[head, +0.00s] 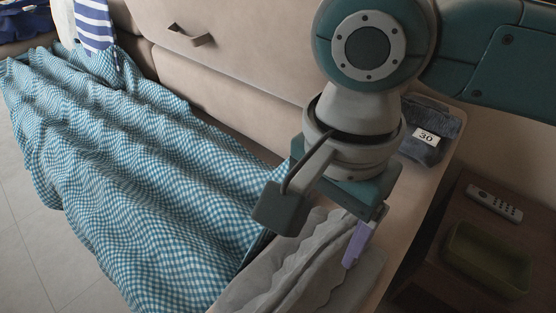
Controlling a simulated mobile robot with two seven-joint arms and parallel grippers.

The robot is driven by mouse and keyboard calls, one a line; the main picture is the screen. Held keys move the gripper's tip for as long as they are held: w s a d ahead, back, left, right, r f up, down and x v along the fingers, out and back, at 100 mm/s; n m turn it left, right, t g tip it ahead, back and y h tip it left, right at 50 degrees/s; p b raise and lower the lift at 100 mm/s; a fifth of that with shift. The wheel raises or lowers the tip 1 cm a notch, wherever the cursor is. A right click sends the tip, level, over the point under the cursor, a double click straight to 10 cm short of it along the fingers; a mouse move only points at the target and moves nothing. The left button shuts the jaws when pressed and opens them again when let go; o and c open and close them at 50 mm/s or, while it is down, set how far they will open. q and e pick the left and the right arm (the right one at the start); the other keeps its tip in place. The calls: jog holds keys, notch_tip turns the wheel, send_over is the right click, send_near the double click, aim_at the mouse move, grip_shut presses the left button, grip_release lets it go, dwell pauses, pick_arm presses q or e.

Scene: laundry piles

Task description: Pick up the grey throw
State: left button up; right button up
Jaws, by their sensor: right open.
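A pale grey, rumpled cloth that looks like the grey throw (290,270) lies at the bottom centre, cut off by the lower edge. It is against the blue-and-white checked cloth. My right gripper (346,238) points down over the throw's right side. It is open. A lilac strip, seemingly a finger, reaches down at the throw's right edge; the other finger is hidden behind the wrist housing. I cannot tell whether the fingers touch the cloth. My left gripper is out of view.
The blue-and-white checked cloth (130,160) spreads across the left. A striped cloth (96,25) hangs at the upper left. A remote (494,201) and green tray (487,258) sit on a brown table at right.

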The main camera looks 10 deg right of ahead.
aim_at(312, 264)
jog(key=f, duration=0.1)
jog(key=f+b, duration=0.1)
jog(key=f, duration=0.1)
jog(key=shift+s+f, duration=0.2)
jog(key=shift+f, duration=0.1)
jog(key=f+b, duration=0.2)
jog(key=f, duration=0.1)
jog(key=f+b, duration=0.1)
jog(key=f, duration=0.1)
jog(key=shift+w+a, duration=0.2)
jog(key=shift+a, duration=0.05)
grip_shut()
dwell(0.8)
